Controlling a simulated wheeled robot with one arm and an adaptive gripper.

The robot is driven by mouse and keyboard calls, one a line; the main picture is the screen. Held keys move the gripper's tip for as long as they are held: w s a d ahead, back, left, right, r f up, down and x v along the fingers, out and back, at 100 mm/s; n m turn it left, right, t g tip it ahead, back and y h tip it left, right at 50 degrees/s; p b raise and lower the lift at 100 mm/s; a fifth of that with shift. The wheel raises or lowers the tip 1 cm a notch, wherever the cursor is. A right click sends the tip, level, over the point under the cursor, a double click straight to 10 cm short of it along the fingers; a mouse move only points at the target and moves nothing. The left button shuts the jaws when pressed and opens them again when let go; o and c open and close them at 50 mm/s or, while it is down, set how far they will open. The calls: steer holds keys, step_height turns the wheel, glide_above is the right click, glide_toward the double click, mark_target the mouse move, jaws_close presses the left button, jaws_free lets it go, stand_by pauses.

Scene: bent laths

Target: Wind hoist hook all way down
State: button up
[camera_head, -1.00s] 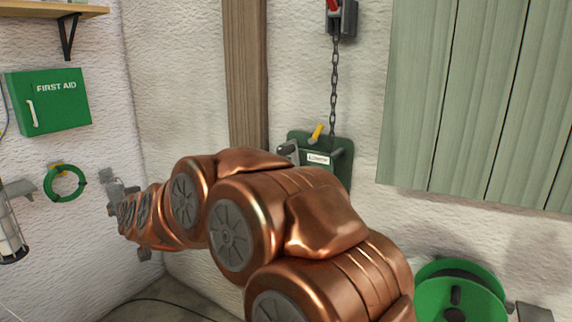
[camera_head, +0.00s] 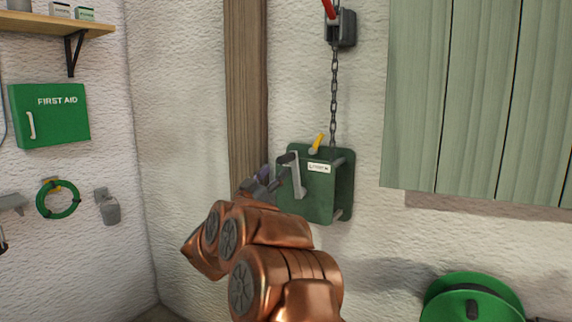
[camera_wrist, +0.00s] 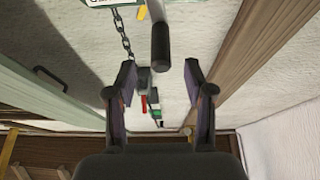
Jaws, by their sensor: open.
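The green hoist winch box (camera_head: 325,195) is fixed to the white wall beside the wooden post. A grey crank arm (camera_head: 297,180) is on its front left, with a dark handle grip (camera_head: 286,158) at the upper end. A yellow lever (camera_head: 317,143) is on top. The chain (camera_head: 334,95) runs up to a grey block with a red part (camera_head: 343,27), cut off at the top; I cannot make out the hook. My gripper (camera_head: 262,180) is open, just left of the crank.
The wooden post (camera_head: 246,90) stands close behind my gripper. Green cladding (camera_head: 470,100) is at the right, with a green reel (camera_head: 472,300) below. A first aid box (camera_head: 50,115), a shelf (camera_head: 50,26) and a green coil (camera_head: 58,200) are on the left wall.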

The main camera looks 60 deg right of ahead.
mark_target(291, 152)
steer(key=shift+p+x, duration=0.4)
steer(key=shift+x, duration=3.3)
steer(key=shift+a+r, duration=0.1)
steer(key=shift+c, duration=0.3)
jaws_close()
